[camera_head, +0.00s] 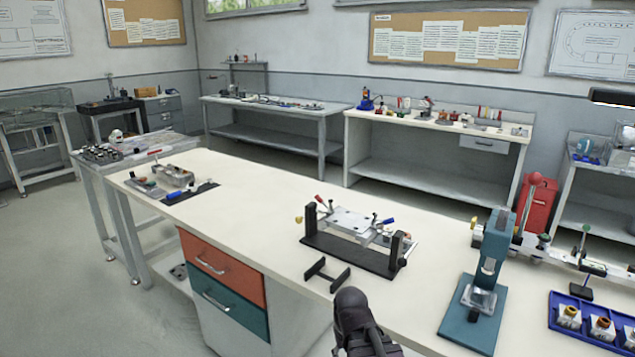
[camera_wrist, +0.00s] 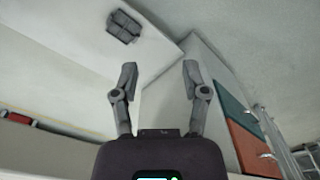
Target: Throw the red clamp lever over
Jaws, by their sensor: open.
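A clamp lever with a red tip (camera_head: 320,199) stands tilted at the left end of a fixture on the long white bench. The fixture has a pale metal plate (camera_head: 352,221) on a black base (camera_head: 345,252). A blue-tipped lever (camera_head: 388,221) is at its right side. My gripper shows from above in the wrist view with two spread fingers (camera_wrist: 159,72), open and empty. In the head view a dark part of my arm end is at the bottom centre, in front of the bench and apart from the lever. The lever does not show in the wrist view.
A black H-shaped stand (camera_head: 327,274) lies in front of the fixture. A teal press (camera_head: 480,290) stands to the right, with a blue tray (camera_head: 585,325) beyond it. Red and teal drawers (camera_head: 222,268) are under the bench.

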